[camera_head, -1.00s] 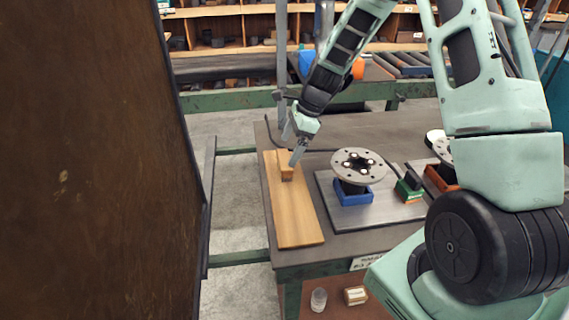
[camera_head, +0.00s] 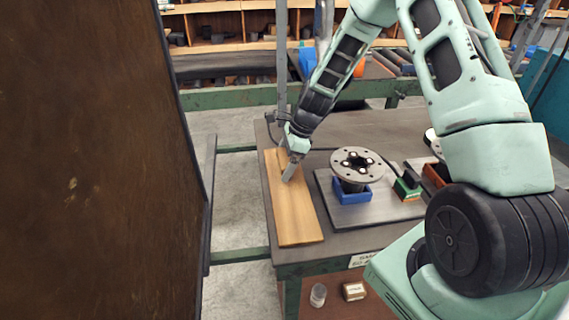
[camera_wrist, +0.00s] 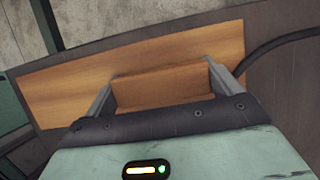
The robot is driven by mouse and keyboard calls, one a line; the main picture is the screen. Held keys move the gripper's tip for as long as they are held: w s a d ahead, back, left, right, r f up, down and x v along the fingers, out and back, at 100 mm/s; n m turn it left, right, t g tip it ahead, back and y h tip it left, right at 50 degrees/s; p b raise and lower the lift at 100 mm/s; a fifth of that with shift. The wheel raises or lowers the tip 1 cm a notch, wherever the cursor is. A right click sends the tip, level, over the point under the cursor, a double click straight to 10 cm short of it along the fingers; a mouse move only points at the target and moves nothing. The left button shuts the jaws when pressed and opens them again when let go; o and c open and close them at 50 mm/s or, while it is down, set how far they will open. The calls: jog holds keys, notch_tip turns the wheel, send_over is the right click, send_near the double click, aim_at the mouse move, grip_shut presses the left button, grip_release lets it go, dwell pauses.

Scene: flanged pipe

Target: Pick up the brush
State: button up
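The brush (camera_wrist: 162,87) shows in the wrist view as a brown wooden block, lying over a long wooden board (camera_head: 296,222). The board lies along the left side of the table. My gripper (camera_head: 289,178) points down at the far part of the board in the head view and hides most of the brush. In the wrist view my gripper (camera_wrist: 160,74) has one finger at each end of the block. The fingers are far apart and close to its ends; whether they press on it I cannot tell. The brush's underside is hidden.
Right of the board, a metal plate (camera_head: 376,214) carries a round flange (camera_head: 357,163) over a blue holder (camera_head: 352,195), with a green block (camera_head: 407,189) nearby. A dark cable runs behind the board. A brown panel (camera_head: 90,160) stands at the left.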

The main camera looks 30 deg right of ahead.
aim_at(284, 157)
notch_tip(284, 157, up, 10)
jog(key=shift+f+b, duration=0.25)
jog(key=shift+b, duration=0.35)
jog(key=shift+r, duration=0.25)
jog(key=shift+o, duration=0.6)
jog(key=shift+r, duration=0.1)
